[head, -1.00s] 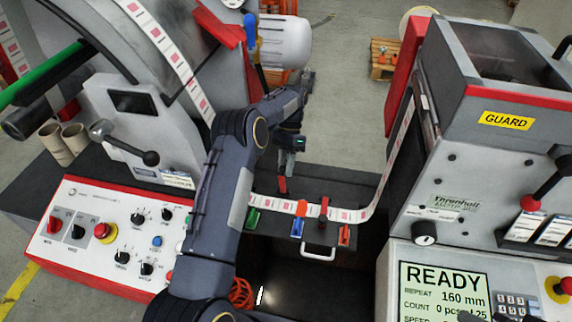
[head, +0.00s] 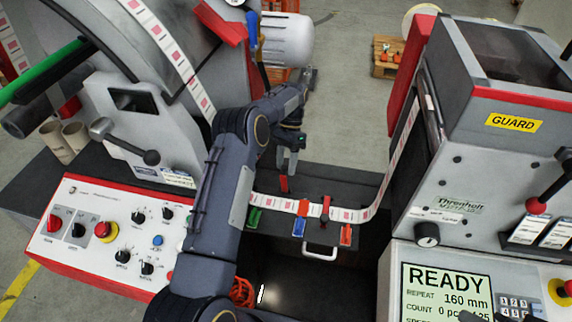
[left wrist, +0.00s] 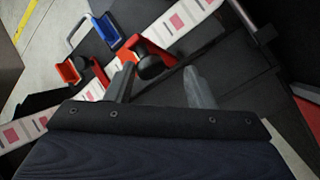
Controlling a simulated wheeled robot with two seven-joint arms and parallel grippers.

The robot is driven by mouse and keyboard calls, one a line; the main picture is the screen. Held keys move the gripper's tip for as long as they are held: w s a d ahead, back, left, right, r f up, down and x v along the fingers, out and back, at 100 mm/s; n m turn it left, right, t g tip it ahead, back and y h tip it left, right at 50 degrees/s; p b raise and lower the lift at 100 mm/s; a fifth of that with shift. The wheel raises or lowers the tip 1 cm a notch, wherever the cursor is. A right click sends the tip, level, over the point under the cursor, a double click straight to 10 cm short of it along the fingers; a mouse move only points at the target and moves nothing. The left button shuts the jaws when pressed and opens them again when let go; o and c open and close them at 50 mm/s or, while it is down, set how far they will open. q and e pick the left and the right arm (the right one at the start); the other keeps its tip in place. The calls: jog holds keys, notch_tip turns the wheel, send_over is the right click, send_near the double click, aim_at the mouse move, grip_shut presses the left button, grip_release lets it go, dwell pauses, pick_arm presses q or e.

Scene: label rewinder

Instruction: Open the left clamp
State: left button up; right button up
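The left clamp (head: 283,184) is a small red piece on the dark plate by the label strip. In the left wrist view the red clamp (left wrist: 136,44) with a black knob lies across the strip, just beyond my fingertips. My left gripper (head: 289,160) hangs above and behind it. In the left wrist view the left gripper (left wrist: 159,84) is open, its two fingers apart with nothing between them; I cannot tell whether they touch the knob. The right clamp (head: 325,207) is red and sits across the strip. My right gripper is not in view.
The printed label strip (head: 262,202) runs over the plate, with green (head: 254,218), blue (head: 298,227) and orange (head: 346,235) parts along its front. A white handle (head: 320,253) is in front. The control panel (head: 90,260) stands left, the guarded unit (head: 500,160) right.

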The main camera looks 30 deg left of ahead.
pick_arm(q)
jog(key=s+d+r+b, duration=0.4)
jog(key=s+d+r, duration=0.2)
jog(key=s+r, duration=0.6)
jog(key=shift+s+d+r+b, duration=0.15)
jog(key=shift+s+r+b, duration=0.15)
jog(key=shift+r+b, duration=0.1)
jog(key=shift+f, duration=0.1)
